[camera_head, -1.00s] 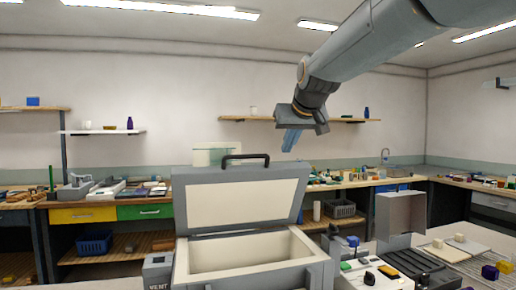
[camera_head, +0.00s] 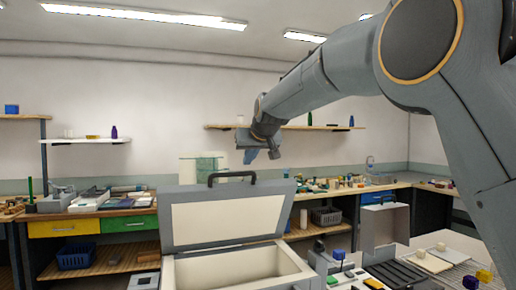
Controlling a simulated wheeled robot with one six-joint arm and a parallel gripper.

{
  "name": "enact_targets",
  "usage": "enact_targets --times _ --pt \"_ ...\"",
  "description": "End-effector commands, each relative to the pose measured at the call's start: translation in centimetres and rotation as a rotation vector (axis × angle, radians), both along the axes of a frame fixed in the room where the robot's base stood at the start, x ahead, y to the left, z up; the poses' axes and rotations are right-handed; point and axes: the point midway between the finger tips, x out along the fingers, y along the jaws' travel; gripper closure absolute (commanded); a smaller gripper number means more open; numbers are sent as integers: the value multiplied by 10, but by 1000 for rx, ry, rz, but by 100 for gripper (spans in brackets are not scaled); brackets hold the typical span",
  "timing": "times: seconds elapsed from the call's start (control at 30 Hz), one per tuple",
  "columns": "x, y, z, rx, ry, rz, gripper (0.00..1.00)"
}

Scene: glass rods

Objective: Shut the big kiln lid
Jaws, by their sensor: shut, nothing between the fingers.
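The big kiln (camera_head: 240,268) stands in front of me at the bottom middle, and its pale chamber shows open. Its lid (camera_head: 225,215) is raised, tilted up and back, with the cream inner face towards me. A dark handle (camera_head: 231,178) sits on the lid's top edge. My gripper (camera_head: 262,157) is shut and empty. It appears above and to the right of the handle, apart from it in the picture. How far behind or in front of the lid it is, I cannot tell.
A smaller box with a raised grey lid (camera_head: 386,226) stands right of the kiln. A wire rack (camera_head: 465,270) with small blocks lies at the far right. Workbenches and a shelf (camera_head: 290,127) line the back wall.

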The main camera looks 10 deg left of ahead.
Motion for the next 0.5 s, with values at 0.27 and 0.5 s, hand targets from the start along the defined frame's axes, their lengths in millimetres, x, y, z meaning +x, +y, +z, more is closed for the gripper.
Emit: enact_targets --times 0.27,0.5 --pt "-20 -13 -13 0 -1 -2 100" --pt "-24 -18 -19 0 -2 -4 100"
